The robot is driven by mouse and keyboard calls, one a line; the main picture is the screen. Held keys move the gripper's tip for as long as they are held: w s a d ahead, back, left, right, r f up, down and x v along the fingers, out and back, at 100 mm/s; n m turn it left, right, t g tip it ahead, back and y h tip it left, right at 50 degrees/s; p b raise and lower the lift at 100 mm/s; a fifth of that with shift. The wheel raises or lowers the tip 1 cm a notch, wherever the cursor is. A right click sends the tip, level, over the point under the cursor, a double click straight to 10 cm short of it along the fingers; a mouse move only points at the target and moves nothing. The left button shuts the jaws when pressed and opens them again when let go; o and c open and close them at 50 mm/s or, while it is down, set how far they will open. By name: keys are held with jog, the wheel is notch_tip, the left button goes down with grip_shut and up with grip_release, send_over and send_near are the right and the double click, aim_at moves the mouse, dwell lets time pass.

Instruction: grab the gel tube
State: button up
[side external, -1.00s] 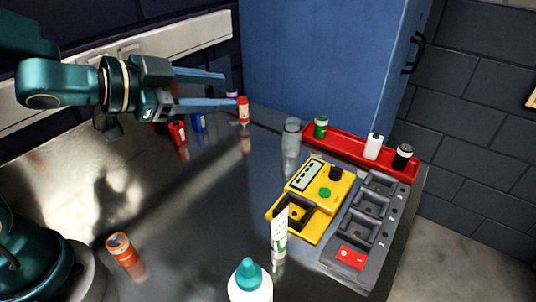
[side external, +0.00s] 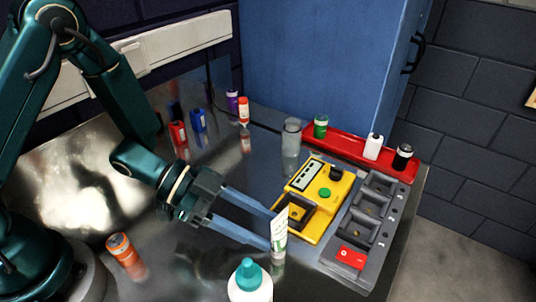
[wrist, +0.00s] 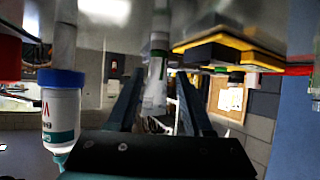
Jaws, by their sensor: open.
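The gel tube (side external: 280,235) looks like a white, flat-topped tube with a green band, upright on the bench in front of the yellow device. My gripper (side external: 270,230) is open and level, with its two blue fingers reaching to the tube from the left. In the wrist view, the tube (wrist: 157,75) shows between the two open fingers (wrist: 157,88). Part of the tube's lower body is hard to make out beside the near finger in the side view, and I cannot tell whether a finger touches it.
A white bottle with a teal cap (side external: 250,282) stands close in front of the tube. The yellow device (side external: 322,190) and grey compartment tray (side external: 345,235) are behind and right. A clear cylinder (side external: 291,145) stands farther back.

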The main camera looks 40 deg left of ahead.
aim_at(294, 255)
jog(key=x, duration=0.7)
jog(key=shift+d+f, duration=0.1)
jog(key=shift+f, duration=0.1)
jog(key=shift+c, duration=0.3)
jog(key=shift+s, duration=0.1)
grip_shut()
